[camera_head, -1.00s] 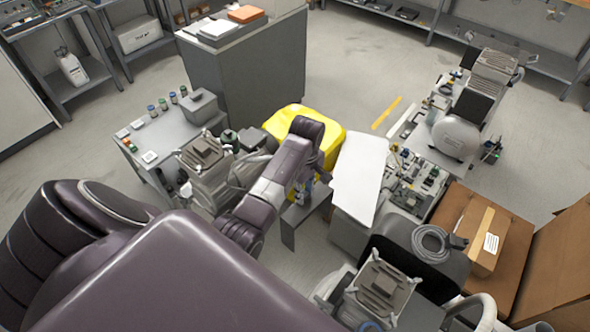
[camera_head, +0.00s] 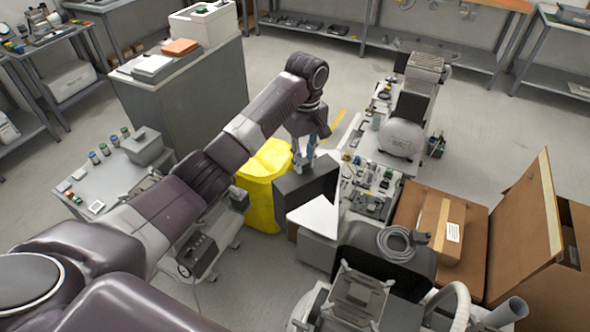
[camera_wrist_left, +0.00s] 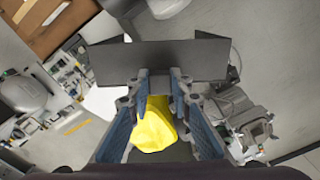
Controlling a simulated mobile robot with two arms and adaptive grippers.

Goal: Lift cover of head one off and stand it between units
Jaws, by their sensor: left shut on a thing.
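My left gripper (camera_head: 306,164) points down and is shut on the top edge of a dark grey, box-like cover (camera_head: 304,190). In the left wrist view the blue-padded fingers (camera_wrist_left: 160,80) pinch the cover's wall (camera_wrist_left: 190,60). One compressor unit (camera_head: 358,293) with a bare metal head is at the bottom of the head view. Another unit (camera_head: 405,130) stands at the back right. A third (camera_head: 200,254) is mostly hidden behind my left arm. My right gripper is not in view.
A grey cabinet (camera_head: 190,100) stands at the back left. Clear floor lies behind.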

